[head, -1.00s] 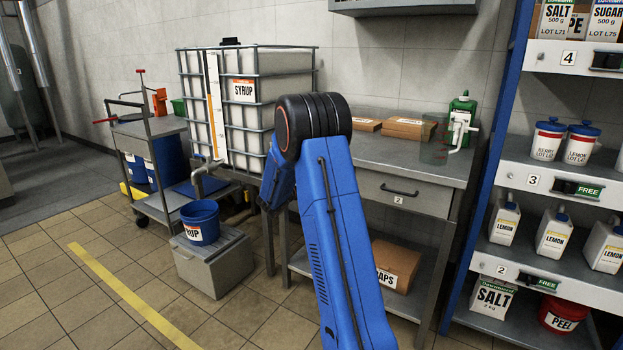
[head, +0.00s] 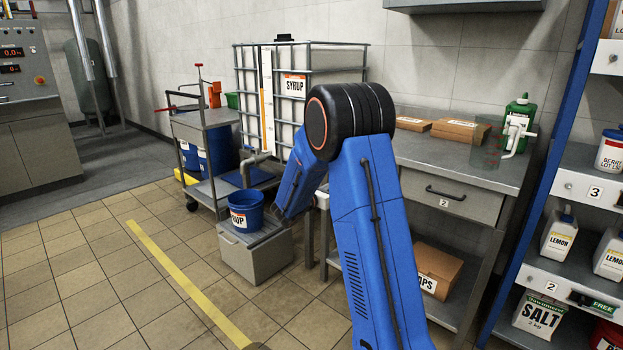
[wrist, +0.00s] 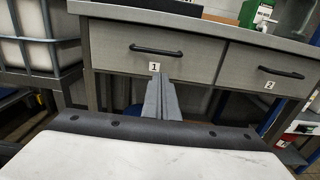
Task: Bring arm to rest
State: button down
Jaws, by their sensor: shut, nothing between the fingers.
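My gripper (wrist: 161,98) shows in the wrist view as two grey fingers shut together with nothing between them. It points toward the bench front, in front of the drawer marked 1 (wrist: 120,50). In the head view my blue arm (head: 372,230) rises from the bottom to a black elbow joint, then folds down and away behind it. The gripper itself is hidden there.
A workbench (head: 480,165) with boxes and a green bottle (head: 519,115) stands behind my arm. The syrup tank (head: 318,85), a blue bucket (head: 246,211) on a grey step and a trolley (head: 205,150) stand left. A shelf rack (head: 565,170) is right. Floor at left is clear.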

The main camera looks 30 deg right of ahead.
jog(key=s+a+r+m+g+y, duration=0.15)
jog(key=s+m, duration=0.25)
jog(key=s, duration=0.4)
jog(key=s+a+r+m+g+y, duration=0.1)
jog(key=s+a+m+g+y, duration=0.2)
jog(key=s, duration=0.6)
jog(key=s+a+r+m+g+y, duration=0.1)
jog(key=s+a+r+m, duration=0.1)
jog(key=s+m, duration=0.45)
jog(key=s+a+f+m+t+y, duration=0.1)
jog(key=s+a+m+y, duration=0.3)
jog(key=s+a, duration=0.7)
jog(key=s+a+f+m+t+y, duration=0.2)
jog(key=s+a+y, duration=0.5)
jog(key=s+a, duration=0.4)
jog(key=shift+s+a+f+m+t, duration=0.25)
jog(key=shift+s+a+m+t, duration=0.25)
jog(key=shift+m, duration=0.75)
jog(key=shift+w+a+y, duration=0.1)
jog(key=shift+a+y, duration=0.05)
jog(key=shift+y, duration=0.1)
